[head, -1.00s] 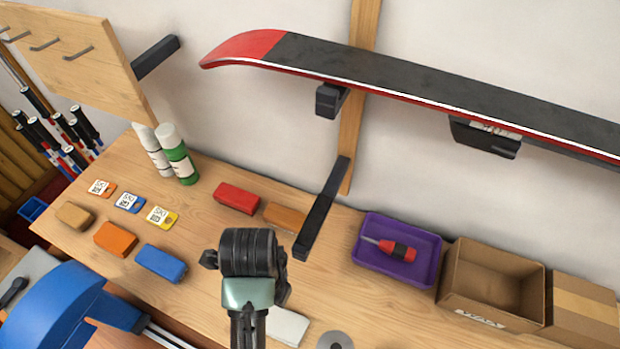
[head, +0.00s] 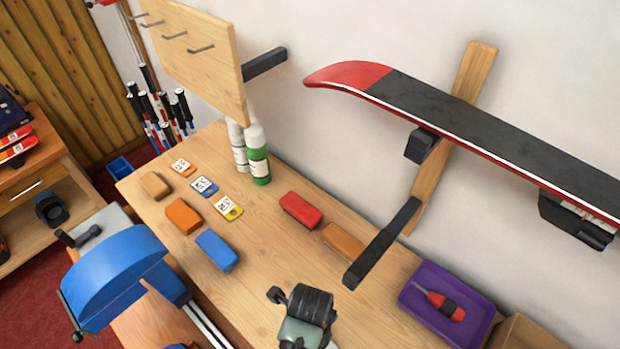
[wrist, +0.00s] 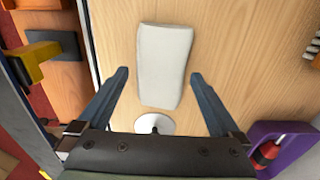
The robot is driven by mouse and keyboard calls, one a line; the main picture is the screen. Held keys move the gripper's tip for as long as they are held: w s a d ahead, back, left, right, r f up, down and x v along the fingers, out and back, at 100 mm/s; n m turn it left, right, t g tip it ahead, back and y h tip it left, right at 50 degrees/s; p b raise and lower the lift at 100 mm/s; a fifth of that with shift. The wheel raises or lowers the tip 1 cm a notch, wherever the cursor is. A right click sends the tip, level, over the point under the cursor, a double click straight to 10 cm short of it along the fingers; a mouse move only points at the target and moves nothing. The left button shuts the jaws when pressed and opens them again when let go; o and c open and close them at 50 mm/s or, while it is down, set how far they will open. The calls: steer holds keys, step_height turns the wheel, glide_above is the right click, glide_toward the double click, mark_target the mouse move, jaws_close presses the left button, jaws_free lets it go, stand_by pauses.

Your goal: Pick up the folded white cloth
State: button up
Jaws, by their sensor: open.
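The folded white cloth (wrist: 163,65) lies flat on the wooden bench in the wrist view, long side running away from me. My gripper (wrist: 160,95) is open, with one finger to the left of the cloth's near part and the other to the right. The fingers look apart from the cloth, and nothing is held. How high they are above the bench I cannot tell. In the head view my wrist (head: 305,318) shows at the bottom edge; the cloth and fingertips are not visible there.
A purple tray (head: 415,292) with a red screwdriver (head: 445,306) is at the right. Colored blocks, such as a blue one (head: 217,250), are at the left. A black bracket (head: 382,243) juts over the bench.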

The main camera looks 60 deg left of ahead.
steer(key=shift+f, duration=0.9)
steer(key=c, duration=1.2)
step_height(320, 180, up, 10)
steer(key=shift+r+b, duration=0.1)
steer(key=shift+b, duration=0.55)
steer(key=shift+c, duration=0.3)
steer(key=o, duration=0.9)
steer(key=c, duration=0.6)
